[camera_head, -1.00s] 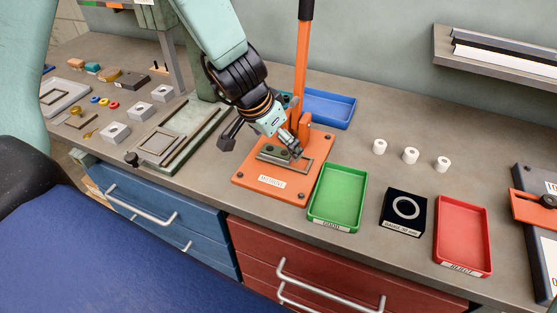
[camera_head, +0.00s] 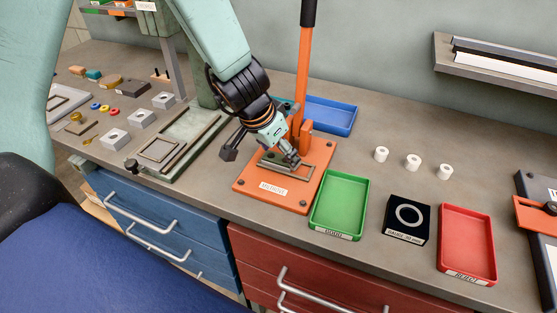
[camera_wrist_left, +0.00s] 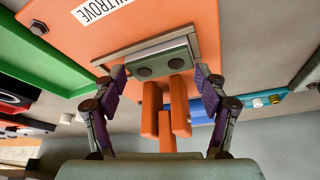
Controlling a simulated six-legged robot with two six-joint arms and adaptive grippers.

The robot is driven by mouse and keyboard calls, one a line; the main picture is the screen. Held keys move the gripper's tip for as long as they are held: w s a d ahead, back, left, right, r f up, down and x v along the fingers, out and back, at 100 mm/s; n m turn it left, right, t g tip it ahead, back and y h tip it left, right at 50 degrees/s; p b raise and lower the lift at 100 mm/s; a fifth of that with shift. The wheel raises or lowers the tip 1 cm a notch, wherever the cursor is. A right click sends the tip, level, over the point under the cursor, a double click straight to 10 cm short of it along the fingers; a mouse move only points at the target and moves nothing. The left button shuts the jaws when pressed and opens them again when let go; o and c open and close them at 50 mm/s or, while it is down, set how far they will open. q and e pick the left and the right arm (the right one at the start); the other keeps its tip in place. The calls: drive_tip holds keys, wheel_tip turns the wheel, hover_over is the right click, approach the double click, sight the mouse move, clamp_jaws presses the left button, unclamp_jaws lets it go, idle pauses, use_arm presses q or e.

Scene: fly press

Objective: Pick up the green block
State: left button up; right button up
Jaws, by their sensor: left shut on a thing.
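The green block (camera_head: 273,160) is a dull grey-green piece in a shallow rectangular frame on the orange press base (camera_head: 285,197). In the left wrist view the block (camera_wrist_left: 160,62) shows two dark round marks on its face. My left gripper (camera_head: 291,158) reaches down to the block from above. In the left wrist view my left gripper (camera_wrist_left: 160,78) has one finger at each end of the block and is shut on it. The fingers partly hide the block in the head view. I cannot tell whether it is clear of the frame. My right gripper is not in view.
The press's tall orange lever (camera_head: 304,65) stands right behind my gripper. A green tray (camera_head: 339,205), a black gauge block (camera_head: 408,218) and a red tray (camera_head: 467,242) lie to the right. A blue tray (camera_head: 331,114) sits behind. A grey-green stand (camera_head: 178,142) is on the left.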

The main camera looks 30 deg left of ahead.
use_arm(q)
drive_tip(key=shift+w, duration=0.1)
drive_tip(key=c, duration=0.4)
drive_tip(key=shift+r, duration=0.1)
